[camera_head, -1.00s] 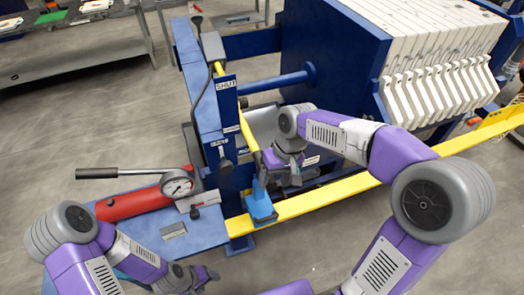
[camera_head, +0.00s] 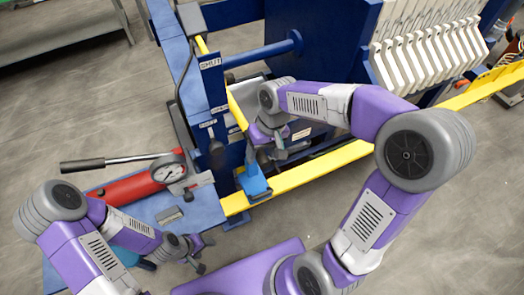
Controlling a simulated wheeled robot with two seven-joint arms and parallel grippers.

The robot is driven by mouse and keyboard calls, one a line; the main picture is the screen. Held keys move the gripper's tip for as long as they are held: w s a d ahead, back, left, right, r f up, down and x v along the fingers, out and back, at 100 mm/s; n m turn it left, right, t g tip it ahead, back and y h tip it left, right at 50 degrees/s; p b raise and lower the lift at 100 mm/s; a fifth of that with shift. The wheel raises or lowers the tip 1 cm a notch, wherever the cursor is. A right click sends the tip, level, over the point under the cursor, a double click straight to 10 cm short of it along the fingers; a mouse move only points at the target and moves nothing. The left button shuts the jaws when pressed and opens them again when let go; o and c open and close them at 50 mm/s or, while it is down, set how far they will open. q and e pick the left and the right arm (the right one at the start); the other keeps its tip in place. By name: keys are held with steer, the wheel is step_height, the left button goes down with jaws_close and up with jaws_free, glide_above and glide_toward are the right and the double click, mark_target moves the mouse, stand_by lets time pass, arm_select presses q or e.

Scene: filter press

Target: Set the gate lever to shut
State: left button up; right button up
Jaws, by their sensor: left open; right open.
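A blue post (camera_head: 212,80) on the press carries a "SHUT" label at its top and another small label lower down. A yellow bar (camera_head: 237,110) slopes down past the post towards a blue block (camera_head: 254,184) near the yellow rail; this may be the gate lever, but I cannot tell for sure. A dark knob (camera_head: 217,152) sits in front of the post. My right gripper (camera_head: 266,150) is open, close beside the lower yellow bar and above the blue block; contact cannot be told. My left gripper (camera_head: 200,254) is open and empty, low in front of the blue bench.
A red cylinder (camera_head: 130,187) with a gauge (camera_head: 170,171) and a black pump handle (camera_head: 112,161) lies on the blue bench (camera_head: 160,207). White filter plates (camera_head: 430,58) stand at the upper right. The yellow rail (camera_head: 310,176) crosses the front.

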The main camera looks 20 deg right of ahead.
jaws_close()
steer(key=r+g+p, duration=0.1)
steer(key=r+p, duration=0.2)
steer(key=p, duration=0.1)
steer(key=w+r+g+p, duration=0.1)
steer(key=r+p, duration=0.2)
steer(key=w+r+g+p, duration=0.1)
steer(key=r+p, duration=0.2)
steer(key=p, duration=0.1)
steer(key=shift+w+r+p, duration=0.15)
steer(key=shift+p, duration=0.2)
steer(key=w+r+g+p, duration=0.1)
steer(key=w+r+g, duration=0.1)
steer(key=r, duration=0.5)
steer(key=shift+w+m+g, duration=0.3)
steer(key=shift+w, duration=0.5)
steer(key=shift+a, duration=0.1)
jaws_free()
